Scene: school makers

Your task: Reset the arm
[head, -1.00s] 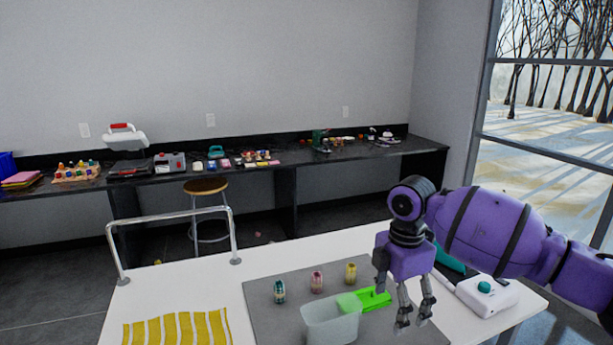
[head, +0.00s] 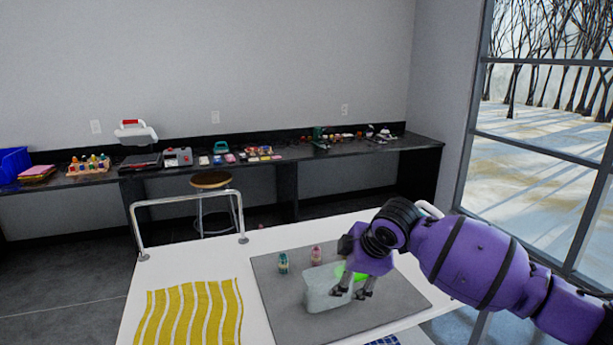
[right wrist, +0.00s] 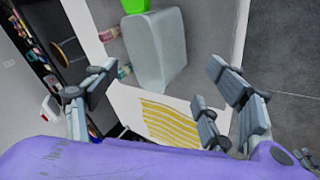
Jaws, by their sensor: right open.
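My right gripper (head: 352,292) is open, with nothing visible between its fingers. In the head view it overlaps the right side of a pale translucent bin (head: 318,290) on the grey mat (head: 385,312); I cannot tell whether they touch. In the right wrist view the open fingers (right wrist: 160,66) spread wide, and the bin (right wrist: 160,45) shows beyond them. A green object (head: 341,268) is partly hidden by the bin and my gripper.
Two small jars, one teal (head: 283,263) and one pink (head: 316,255), stand behind the bin. A yellow striped cloth (head: 190,312) lies on the white table (head: 250,240) at left. A metal rail (head: 185,198) edges the table. A stool (head: 211,181) stands behind.

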